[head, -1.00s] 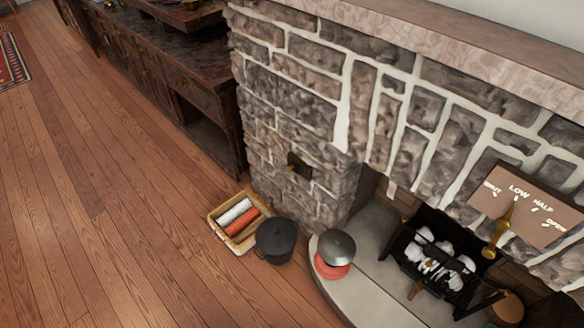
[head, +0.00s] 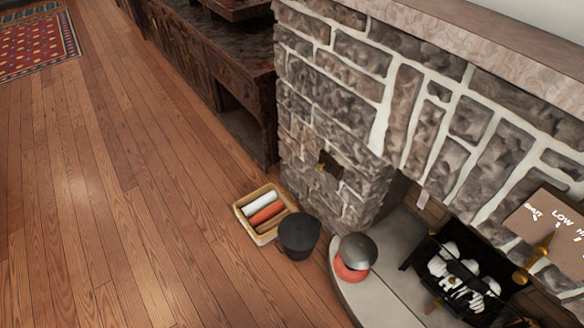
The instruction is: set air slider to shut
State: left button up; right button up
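The air slider's plate (head: 552,228) is a brown board on the stone fireplace at the right edge of the head view. It carries white marks reading SHUT, LOW and the start of HALF; the rest is cut off by the frame edge. A brass pointer (head: 541,250) stands on the plate, its tip rising near the LOW mark, with a brass knob (head: 521,277) at its lower end. Neither of my grippers is in view.
A black grate (head: 462,275) with white lumps sits in the hearth. A grey-lidded red pot (head: 352,268) stands on the hearth slab (head: 385,298). A black bucket (head: 298,237) and a basket of rolls (head: 241,211) stand on the floor.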

aim_at(324, 163)
jog(key=u, duration=0.6)
jog(key=i, duration=0.85)
jog(key=z, duration=1.7)
